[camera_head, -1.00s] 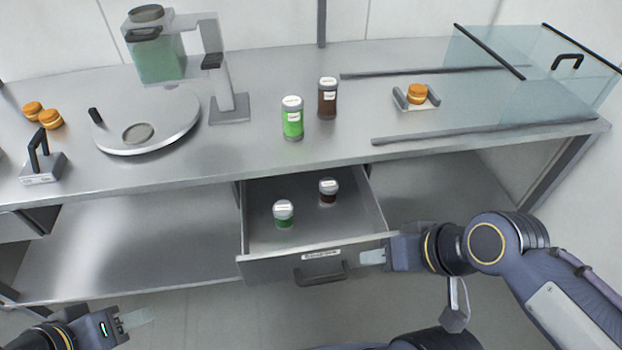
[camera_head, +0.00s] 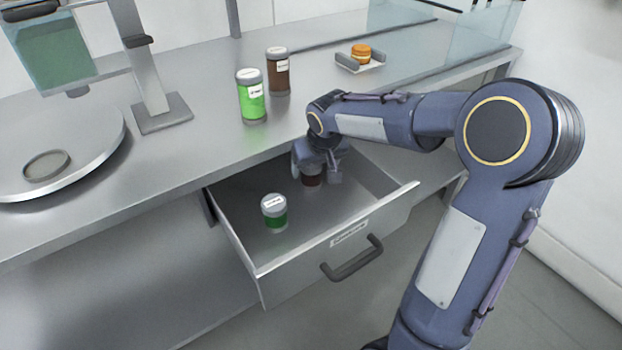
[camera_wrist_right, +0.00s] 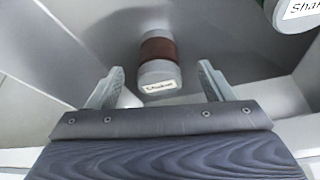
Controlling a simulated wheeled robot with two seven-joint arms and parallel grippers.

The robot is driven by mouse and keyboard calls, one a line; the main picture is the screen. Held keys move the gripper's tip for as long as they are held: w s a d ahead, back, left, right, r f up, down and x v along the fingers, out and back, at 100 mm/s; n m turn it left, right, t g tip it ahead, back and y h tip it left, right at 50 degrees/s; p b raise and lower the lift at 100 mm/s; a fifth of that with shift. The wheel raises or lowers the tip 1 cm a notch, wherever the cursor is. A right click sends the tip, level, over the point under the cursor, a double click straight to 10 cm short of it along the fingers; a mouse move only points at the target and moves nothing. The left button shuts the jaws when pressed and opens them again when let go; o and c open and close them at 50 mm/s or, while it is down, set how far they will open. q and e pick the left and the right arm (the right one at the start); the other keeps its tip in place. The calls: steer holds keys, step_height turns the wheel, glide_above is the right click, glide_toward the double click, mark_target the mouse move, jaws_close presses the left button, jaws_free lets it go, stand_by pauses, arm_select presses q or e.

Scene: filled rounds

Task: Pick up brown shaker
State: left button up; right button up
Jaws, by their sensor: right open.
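The brown shaker (camera_head: 312,177) stands in the open drawer (camera_head: 240,237), partly hidden by my right gripper (camera_head: 318,172) in the head view. In the right wrist view the brown shaker (camera_wrist_right: 159,62) shows its grey cap and label. My right gripper (camera_wrist_right: 160,85) is open, with one finger to each side of the shaker's capped end. I cannot tell whether the fingers touch it. My left gripper is out of view.
A green shaker (camera_head: 274,211) stands in the drawer to the left. On the counter (camera_head: 190,160) stand a taller green shaker (camera_head: 251,98) and a taller brown shaker (camera_head: 278,74). A burger-like item (camera_head: 361,53) sits on a small holder. The drawer's front carries a dark handle (camera_head: 352,260).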

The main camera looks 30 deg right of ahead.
mark_target(313, 176)
steer(key=x, duration=0.5)
steer(key=shift+d+f+b, duration=0.15)
steer(key=shift+f+b, duration=0.25)
steer(key=c, duration=1.1)
steer(key=shift+r, duration=0.1)
